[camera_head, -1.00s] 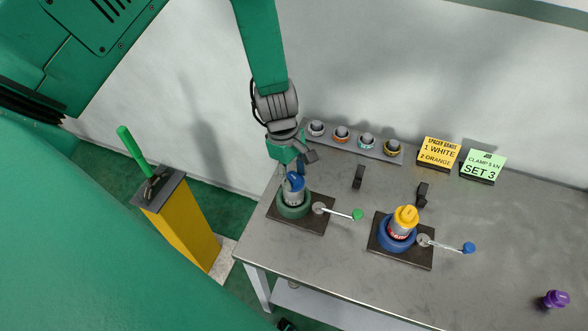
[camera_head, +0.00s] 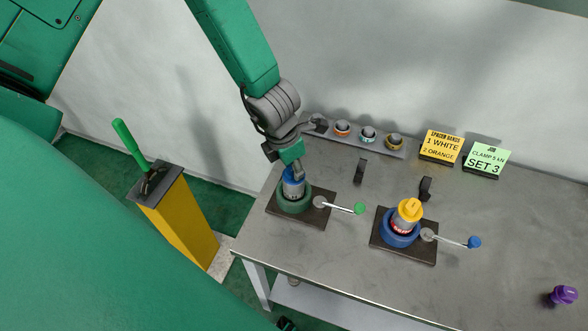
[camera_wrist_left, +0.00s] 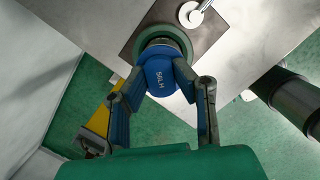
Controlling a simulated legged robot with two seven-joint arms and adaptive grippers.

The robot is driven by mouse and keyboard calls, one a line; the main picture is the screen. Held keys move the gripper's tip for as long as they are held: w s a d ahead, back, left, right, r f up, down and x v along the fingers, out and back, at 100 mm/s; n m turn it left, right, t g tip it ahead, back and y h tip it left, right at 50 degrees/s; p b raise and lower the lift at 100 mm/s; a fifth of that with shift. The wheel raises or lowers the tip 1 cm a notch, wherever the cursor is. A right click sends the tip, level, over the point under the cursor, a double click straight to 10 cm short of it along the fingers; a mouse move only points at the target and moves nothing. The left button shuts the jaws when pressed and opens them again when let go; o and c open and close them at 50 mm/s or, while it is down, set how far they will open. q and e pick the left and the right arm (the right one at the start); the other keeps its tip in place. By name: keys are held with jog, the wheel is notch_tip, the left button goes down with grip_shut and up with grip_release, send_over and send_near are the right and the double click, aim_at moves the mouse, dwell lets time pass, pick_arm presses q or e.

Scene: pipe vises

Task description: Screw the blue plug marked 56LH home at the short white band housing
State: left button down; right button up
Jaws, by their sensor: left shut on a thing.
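The blue plug (camera_head: 291,175) sits at the top of a grey housing (camera_head: 292,190) held upright in the green vise (camera_head: 294,204). My left gripper (camera_head: 297,172) reaches down from above and is shut on the plug, a finger on either side. It also shows in the left wrist view (camera_wrist_left: 158,82). The housing's band and the plug's thread are too small or hidden to tell. My right gripper is not in view.
The green-knobbed handle (camera_head: 359,208) juts right from the green vise. A blue vise (camera_head: 400,238) holds a housing with a yellow plug (camera_head: 409,209). Behind are a rack of fittings (camera_head: 367,137) and two signs (camera_head: 442,146). A purple plug (camera_head: 564,294) lies right. The table front is clear.

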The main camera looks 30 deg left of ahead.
pick_arm(q)
jog(key=shift+n, duration=0.3)
jog(key=shift+n+b, duration=0.4)
jog(key=shift+b, duration=0.05)
jog(key=n+y+b, duration=0.1)
jog(key=n+b, duration=0.1)
jog(key=n, duration=0.1)
jog(key=shift+f+b, duration=0.2)
jog(key=shift+b, duration=0.15)
jog(key=n+b, duration=0.1)
jog(key=n, duration=0.1)
jog(key=shift+n+b, duration=0.3)
jog(key=shift+n, duration=0.1)
jog(key=n+y+b, duration=0.1)
jog(key=n, duration=0.2)
jog(key=shift+n+b, duration=0.3)
jog(key=shift+b, duration=0.05)
jog(key=shift+n+b, duration=0.3)
jog(key=shift+n, duration=0.6)
jog(key=shift+r+n+g+y, duration=0.2)
jog(key=shift+n+g+y, duration=0.15)
jog(key=shift+n, duration=0.85)
